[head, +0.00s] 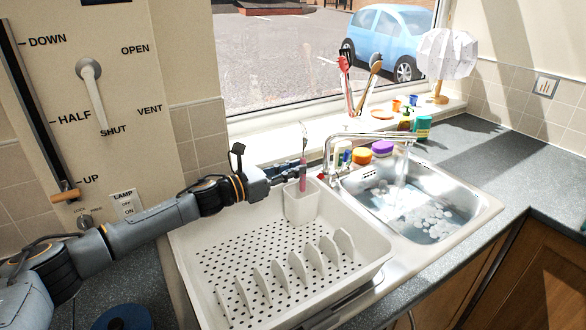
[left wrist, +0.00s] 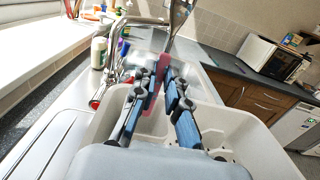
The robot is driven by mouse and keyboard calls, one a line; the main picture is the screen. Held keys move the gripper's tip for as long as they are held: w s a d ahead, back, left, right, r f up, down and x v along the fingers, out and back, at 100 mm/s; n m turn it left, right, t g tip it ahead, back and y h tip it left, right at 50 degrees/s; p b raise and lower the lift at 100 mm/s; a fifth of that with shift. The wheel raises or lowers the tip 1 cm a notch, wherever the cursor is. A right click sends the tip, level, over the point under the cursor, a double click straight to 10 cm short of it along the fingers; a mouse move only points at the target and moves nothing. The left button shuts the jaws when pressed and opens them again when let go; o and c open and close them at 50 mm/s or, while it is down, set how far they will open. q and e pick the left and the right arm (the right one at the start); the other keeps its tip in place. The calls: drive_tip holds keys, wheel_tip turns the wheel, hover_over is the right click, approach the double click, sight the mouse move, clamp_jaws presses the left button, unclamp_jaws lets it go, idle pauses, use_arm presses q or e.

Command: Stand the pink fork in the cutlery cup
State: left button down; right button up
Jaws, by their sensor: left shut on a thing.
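The fork (head: 303,174) has a pink handle and a metal head. It is held about upright, head up, by my left gripper (head: 290,172), which is shut on the handle. The wrist view shows the pink handle (left wrist: 161,70) between the two fingers (left wrist: 160,84), with the metal part rising above. The white cutlery cup (head: 301,208) stands at the back corner of the white dish rack (head: 235,245). The handle's lower end is at the cup's mouth; I cannot tell how deep it reaches. My right gripper is not in view.
A steel sink (head: 475,215) with a running tap (head: 365,137) lies right of the rack. Small bottles and a purple-lidded jar (head: 382,148) stand behind it. A utensil holder (head: 356,100) and a white lamp (head: 447,55) stand on the sill. The rack floor is empty.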

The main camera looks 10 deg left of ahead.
sight(304, 146)
use_arm(q)
drive_tip(key=shift+f+b, duration=1.8)
drive_tip(key=shift+f, duration=0.5)
drive_tip(key=c, duration=1.3)
unclamp_jaws()
wheel_tip(304, 146, up, 10)
